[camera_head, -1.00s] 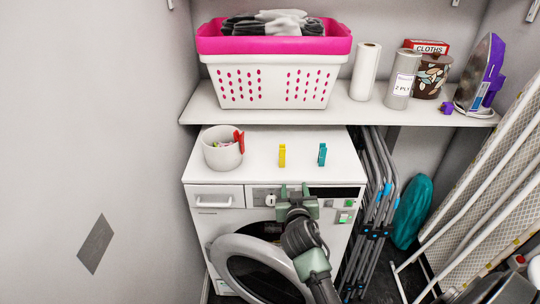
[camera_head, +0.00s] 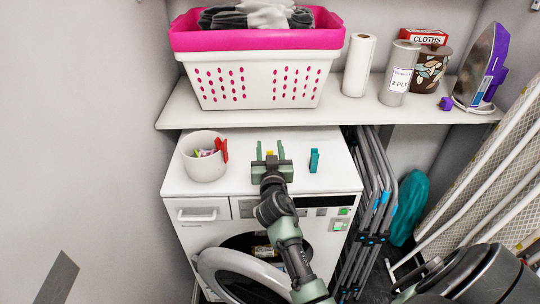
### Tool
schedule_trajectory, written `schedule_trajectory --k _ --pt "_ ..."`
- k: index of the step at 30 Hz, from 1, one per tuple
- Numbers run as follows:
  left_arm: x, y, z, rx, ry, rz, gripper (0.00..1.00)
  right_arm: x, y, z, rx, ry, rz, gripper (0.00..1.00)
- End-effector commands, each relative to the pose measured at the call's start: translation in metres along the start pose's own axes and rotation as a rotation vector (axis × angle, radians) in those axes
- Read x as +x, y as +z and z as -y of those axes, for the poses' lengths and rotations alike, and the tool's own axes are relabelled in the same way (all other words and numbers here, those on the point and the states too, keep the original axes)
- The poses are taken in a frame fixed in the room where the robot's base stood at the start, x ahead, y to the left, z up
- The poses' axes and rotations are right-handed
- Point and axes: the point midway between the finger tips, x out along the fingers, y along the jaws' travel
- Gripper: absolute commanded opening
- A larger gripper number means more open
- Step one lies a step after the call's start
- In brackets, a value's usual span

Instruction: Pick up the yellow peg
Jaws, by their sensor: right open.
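The yellow peg (camera_head: 270,154) stands on the white top of the dryer (camera_head: 235,167). Only its upper part shows; my right gripper hides the rest. My right gripper (camera_head: 269,150) is open over the dryer top, with one finger on each side of the peg in the picture. I cannot tell whether the fingers touch it. A teal peg (camera_head: 314,160) stands to the right, apart from the gripper. My left gripper is not in view.
A white pot (camera_head: 203,160) holding several pegs, with a red peg (camera_head: 222,149) on its rim, stands left on the dryer. A shelf (camera_head: 180,112) above bears a pink-and-white basket (camera_head: 265,75). A folded grey rack (camera_head: 375,190) is at right.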

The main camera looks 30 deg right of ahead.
Motion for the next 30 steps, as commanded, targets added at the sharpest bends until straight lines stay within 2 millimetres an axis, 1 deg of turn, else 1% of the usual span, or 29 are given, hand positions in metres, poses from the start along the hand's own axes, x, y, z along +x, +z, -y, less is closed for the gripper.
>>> schedule_trajectory --k 5,8,9,11,12,13,14,24,26,30 --pt "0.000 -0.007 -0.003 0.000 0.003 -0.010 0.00 -0.002 0.000 0.001 0.000 0.001 0.001 0.44" --pt "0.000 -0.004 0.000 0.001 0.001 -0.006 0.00 -0.001 0.000 0.001 0.000 0.001 0.001 0.44" --pt "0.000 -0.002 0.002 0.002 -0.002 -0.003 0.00 -0.001 0.000 0.001 0.000 0.001 0.001 0.41" --pt "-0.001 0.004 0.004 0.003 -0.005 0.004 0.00 -0.001 0.000 0.001 0.000 0.001 0.001 0.24" --pt "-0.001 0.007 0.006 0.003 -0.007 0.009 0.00 -0.001 0.000 0.001 0.000 0.001 0.001 0.13" --pt "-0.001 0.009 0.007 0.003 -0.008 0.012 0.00 -0.001 0.000 0.001 0.000 0.001 0.001 0.05" --pt "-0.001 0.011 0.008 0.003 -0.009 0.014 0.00 -0.001 0.000 0.001 0.000 0.001 0.001 0.00" --pt "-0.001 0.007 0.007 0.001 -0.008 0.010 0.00 -0.001 0.001 0.000 -0.001 0.002 0.003 0.00" --pt "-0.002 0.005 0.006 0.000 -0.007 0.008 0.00 -0.001 -0.002 0.000 -0.001 0.002 0.003 0.00" --pt "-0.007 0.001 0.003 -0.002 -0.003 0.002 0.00 -0.001 -0.016 0.000 0.000 0.002 0.000 0.00"
